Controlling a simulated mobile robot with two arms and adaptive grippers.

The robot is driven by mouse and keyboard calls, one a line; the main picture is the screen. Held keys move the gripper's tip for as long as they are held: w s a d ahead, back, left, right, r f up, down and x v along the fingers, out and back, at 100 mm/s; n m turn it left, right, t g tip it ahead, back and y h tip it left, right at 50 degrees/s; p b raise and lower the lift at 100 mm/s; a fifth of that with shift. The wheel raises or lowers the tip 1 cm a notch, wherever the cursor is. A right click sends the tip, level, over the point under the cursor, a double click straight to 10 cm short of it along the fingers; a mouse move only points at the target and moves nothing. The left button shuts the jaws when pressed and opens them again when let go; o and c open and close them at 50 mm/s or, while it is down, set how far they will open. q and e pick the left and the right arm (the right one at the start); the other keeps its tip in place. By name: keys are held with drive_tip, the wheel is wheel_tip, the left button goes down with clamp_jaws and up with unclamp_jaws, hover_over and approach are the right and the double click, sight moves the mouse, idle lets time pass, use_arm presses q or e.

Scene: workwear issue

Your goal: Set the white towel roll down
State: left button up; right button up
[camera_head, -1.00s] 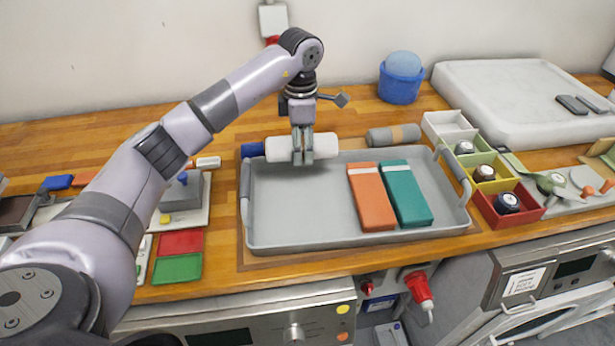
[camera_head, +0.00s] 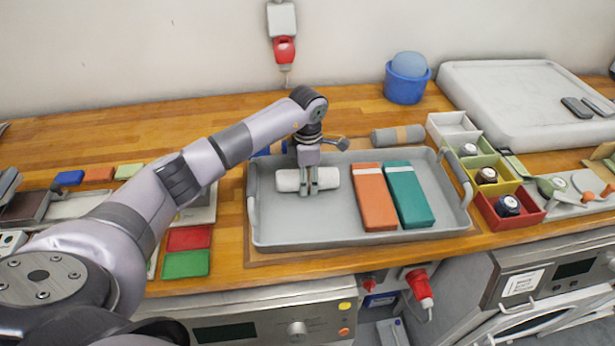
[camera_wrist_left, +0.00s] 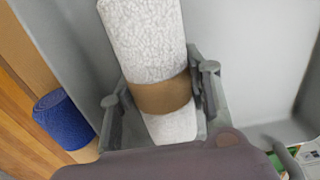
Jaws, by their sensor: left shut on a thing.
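The white towel roll (camera_head: 288,181) lies sideways in my left gripper (camera_head: 309,190), over the left part of the grey tray (camera_head: 300,229). In the left wrist view the white towel roll (camera_wrist_left: 145,40) has a brown band, and the fingers of my left gripper (camera_wrist_left: 160,97) are closed on either side of that band. I cannot tell whether the roll touches the tray floor. My right gripper is not in view.
An orange folded item (camera_head: 373,200) and a teal one (camera_head: 409,197) lie in the tray, right of the roll. A grey roll (camera_head: 397,136) is behind the tray. A blue roll (camera_wrist_left: 63,120) lies outside the tray's wall. The tray's front left is bare.

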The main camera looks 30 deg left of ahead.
use_arm(q)
drive_tip(key=shift+f, duration=0.15)
drive_tip(key=o, duration=1.2)
drive_tip(key=shift+r, duration=0.2)
wheel_tip(320, 180, up, 11)
drive_tip(key=b, duration=0.3)
drive_tip(key=shift+r, duration=0.5)
